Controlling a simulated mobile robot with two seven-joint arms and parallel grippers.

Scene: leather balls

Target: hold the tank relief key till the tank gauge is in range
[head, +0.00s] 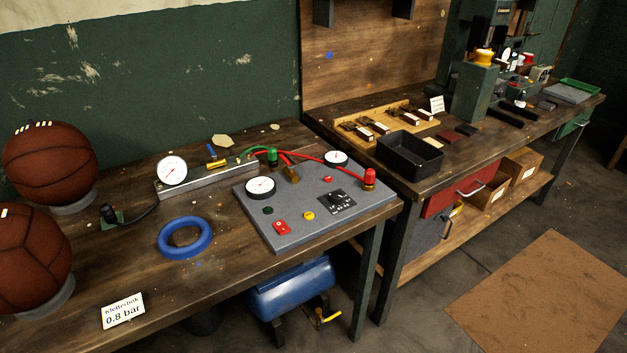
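A grey control panel (300,230) lies on the near wooden table. It carries two white dial gauges, one at its left (260,187) and one at its back (336,158). A third, larger gauge (172,170) stands on a metal bar behind it. The panel has a red key (282,228), a yellow key (309,215), a dark green key (268,210) and a smaller red key (327,179). Labels and needle readings are too small to tell, so I cannot tell which is the tank relief key or tank gauge. Neither gripper is in view.
Two brown leather balls (49,163) (28,256) sit on stands at the left. A blue ring (185,238) and a "0.8 bar" card (123,311) lie on the table. Red and green hoses rise behind the panel. A blue tank (290,288) stands below. A second bench (455,165) is at right.

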